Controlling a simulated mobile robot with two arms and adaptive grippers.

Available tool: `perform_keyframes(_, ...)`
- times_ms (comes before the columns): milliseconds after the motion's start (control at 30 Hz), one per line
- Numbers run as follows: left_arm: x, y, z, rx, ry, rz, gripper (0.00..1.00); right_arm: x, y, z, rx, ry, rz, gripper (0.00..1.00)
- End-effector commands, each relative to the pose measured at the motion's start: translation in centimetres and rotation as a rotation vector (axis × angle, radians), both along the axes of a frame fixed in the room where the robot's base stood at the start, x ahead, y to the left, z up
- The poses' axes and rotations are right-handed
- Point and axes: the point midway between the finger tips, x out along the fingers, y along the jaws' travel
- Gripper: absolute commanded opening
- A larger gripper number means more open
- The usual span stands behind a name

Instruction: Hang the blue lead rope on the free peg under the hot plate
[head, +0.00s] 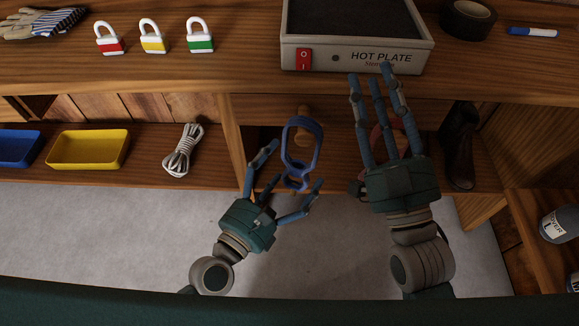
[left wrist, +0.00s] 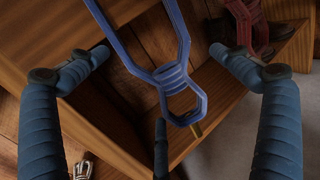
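The blue lead rope (head: 288,150) is a long loop with a wrapped coil and a small loop below. It hangs upright at a wooden peg (head: 303,113) under the hot plate (head: 358,56); I cannot tell for sure whether the peg bears it. My left gripper (head: 286,172) is open, its fingers spread around the rope's lower part. In the left wrist view the rope (left wrist: 172,76) runs between the spread fingers, and none visibly clamps it. My right gripper (head: 376,82) is open and empty, fingers extended up before the hot plate's front. A red rope (head: 398,137) is partly hidden behind it.
A dark boot (head: 459,145) stands right of the red rope. A white rope (head: 183,150), a yellow tray (head: 88,149) and a blue tray (head: 18,148) are on the lower shelf. Several padlocks, including a green one (head: 201,36), and black tape (head: 467,19) are on top.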

Motion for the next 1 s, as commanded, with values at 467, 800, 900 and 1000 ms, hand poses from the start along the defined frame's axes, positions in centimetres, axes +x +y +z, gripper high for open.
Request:
perform_keyframes(467, -2.8, 1.4, 0.1, 0.004, -0.003, -0.005, 1.00, 0.0, -0.1, 0.1, -0.002, 0.000, -0.001, 0.33)
perform_keyframes(800, -8.2, 4.5, 0.1, 0.004, 0.000, -0.005, 1.00, 0.0, 0.0, 0.1, -0.001, 0.000, 0.000, 0.33)
perform_keyframes(900, -9.3, 5.2, 0.1, 0.003, -0.001, -0.003, 1.00, 0.0, 0.0, 0.1, -0.001, 0.000, 0.000, 0.33)
perform_keyframes(1000, -10.0, 5.7, 0.2, 0.001, -0.002, -0.001, 1.00, 0.0, 0.0, 0.1, -0.001, -0.001, 0.000, 0.33)
